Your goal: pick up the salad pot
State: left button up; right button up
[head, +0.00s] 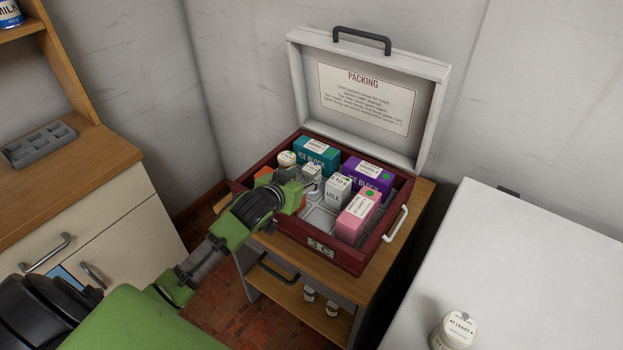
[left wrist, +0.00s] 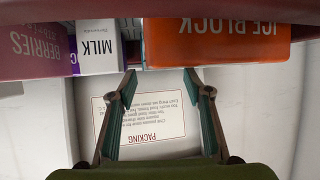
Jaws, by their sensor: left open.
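No label that reads "salad" can be made out. A round white-lidded pot (head: 287,159) stands in the back left corner of the red case, its contents unclear. Another round pot (head: 455,330) with a printed lid stands on the white surface at the lower right. My left gripper (head: 308,184) is over the left part of the case, in front of the first pot. In the left wrist view my left gripper (left wrist: 160,80) has its fingers apart with nothing between them. My right gripper is not in view.
The red case (head: 320,248) holds a teal ice block (head: 317,155), a purple ice block (head: 368,177), a milk carton (head: 338,190) and a pink carton (head: 357,218). An orange ice block (left wrist: 218,45) is close to my fingers. The raised lid (head: 365,95) stands behind.

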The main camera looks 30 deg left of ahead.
aim_at(309, 173)
pick_arm(q)
jog(key=x, duration=0.4)
jog(key=shift+w+f, duration=0.1)
jog(key=shift+w, duration=0.15)
jog(key=c, duration=0.9)
